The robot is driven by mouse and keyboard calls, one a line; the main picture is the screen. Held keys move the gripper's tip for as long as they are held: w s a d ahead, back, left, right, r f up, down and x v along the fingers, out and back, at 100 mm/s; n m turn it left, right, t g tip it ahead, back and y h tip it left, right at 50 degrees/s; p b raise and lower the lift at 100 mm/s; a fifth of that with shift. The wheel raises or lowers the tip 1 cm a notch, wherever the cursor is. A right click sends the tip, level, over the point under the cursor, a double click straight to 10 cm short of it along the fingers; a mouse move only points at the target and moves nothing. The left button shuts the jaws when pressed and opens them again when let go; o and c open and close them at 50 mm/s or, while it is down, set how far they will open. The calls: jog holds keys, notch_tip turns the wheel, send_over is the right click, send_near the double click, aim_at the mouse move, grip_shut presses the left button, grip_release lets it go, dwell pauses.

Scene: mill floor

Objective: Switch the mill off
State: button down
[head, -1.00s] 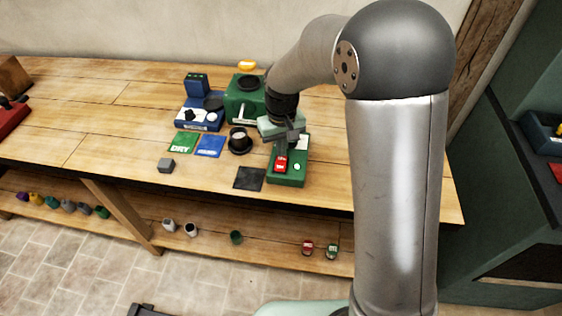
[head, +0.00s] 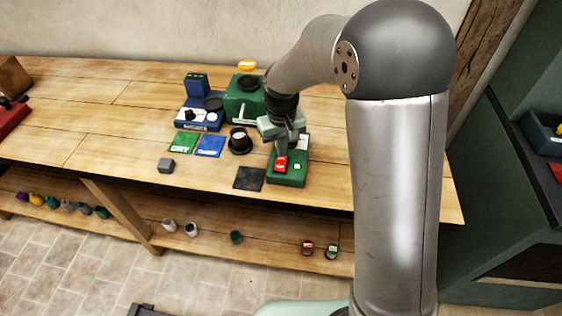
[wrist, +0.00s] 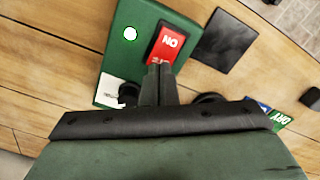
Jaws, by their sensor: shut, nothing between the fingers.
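A green control box (head: 287,181) stands near the front edge of the bench. It carries a red rocker switch (head: 281,166) and a small pale round lamp (head: 297,166). In the wrist view, the switch (wrist: 167,46) reads ON, upside down, and the lamp (wrist: 130,33) looks white. My gripper (wrist: 160,78) is shut and empty, its fingertips at the near end of the switch and hiding part of it. I cannot tell whether they press it. The green machine (head: 243,107), apparently the mill, stands behind on the bench.
A dark square plate (head: 249,179) lies just left of the control box. The left bench top is mostly clear.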

aim_at(283, 159)
jog(key=shift+f+b, duration=0.7)
jog(key=shift+f, duration=0.25)
dwell(0.4)
jog(key=shift+r, duration=0.1)
jog(key=shift+r+p, duration=2.4)
jog(key=shift+r, duration=1.05)
jog(key=s+d+r+m, duration=0.2)
jog(key=s+d, duration=0.5)
jog(key=s, duration=0.5)
jog(key=s+d+r+m, duration=0.2)
jog(key=s+d+r, duration=0.2)
jog(key=s+d, duration=0.3)
jog(key=s, duration=0.5)
jog(key=shift+t, duration=0.4)
